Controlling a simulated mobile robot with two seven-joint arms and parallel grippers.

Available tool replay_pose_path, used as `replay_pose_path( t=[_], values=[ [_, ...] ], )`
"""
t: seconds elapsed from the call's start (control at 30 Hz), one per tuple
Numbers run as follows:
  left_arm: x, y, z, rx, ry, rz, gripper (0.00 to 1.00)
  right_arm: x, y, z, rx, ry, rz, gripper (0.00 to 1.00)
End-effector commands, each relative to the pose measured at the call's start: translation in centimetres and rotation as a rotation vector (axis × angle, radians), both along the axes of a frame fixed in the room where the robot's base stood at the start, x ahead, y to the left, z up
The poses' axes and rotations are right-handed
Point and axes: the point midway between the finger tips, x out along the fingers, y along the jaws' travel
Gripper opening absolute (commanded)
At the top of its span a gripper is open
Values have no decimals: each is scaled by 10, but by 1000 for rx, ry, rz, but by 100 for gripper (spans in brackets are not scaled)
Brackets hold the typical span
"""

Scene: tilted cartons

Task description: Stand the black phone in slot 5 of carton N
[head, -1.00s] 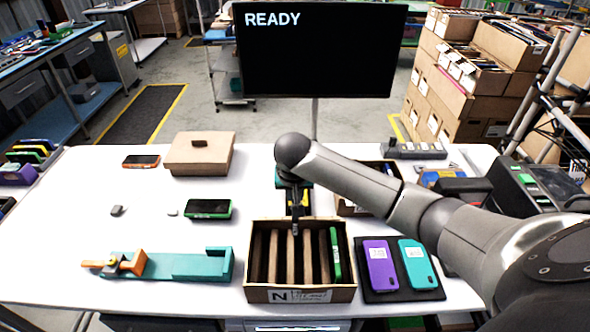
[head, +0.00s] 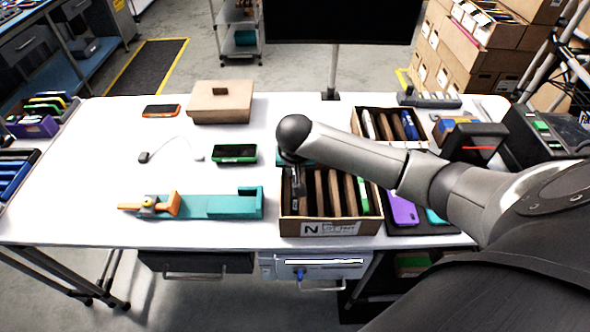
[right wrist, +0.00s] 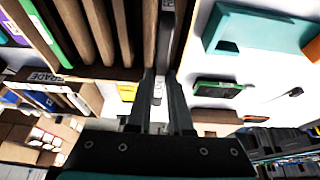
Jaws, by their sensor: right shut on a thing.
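Carton N (head: 330,227) is an open cardboard box with wooden dividers at the front right of the table; the letter N is on its front. A green phone (head: 363,195) stands in its rightmost slot. My right gripper (head: 295,187) is over the carton's left end, pointing down. In the right wrist view its fingers (right wrist: 160,112) are shut on a thin dark thing, the black phone (right wrist: 160,88), seen edge-on beside the carton's end divider. How deep the phone sits in the slot is hidden. My left gripper is not in view.
A second carton (head: 375,112) with several phones stands behind. A dark mat with a purple phone (head: 402,208) lies right of carton N. A teal fixture (head: 225,206) and a dark green-edged phone (head: 234,154) lie left. The table's left middle is mostly clear.

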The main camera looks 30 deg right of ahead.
Motion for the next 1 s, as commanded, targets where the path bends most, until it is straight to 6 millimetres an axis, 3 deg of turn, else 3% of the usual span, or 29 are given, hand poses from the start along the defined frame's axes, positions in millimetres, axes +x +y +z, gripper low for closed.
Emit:
replay_pose_path(
  t=[0.37,1.0],
  values=[
    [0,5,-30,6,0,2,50,0,0,-20,0,-2,0,0],
    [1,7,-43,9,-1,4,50,0,0,-60,0,0,-1,0]
  ],
)
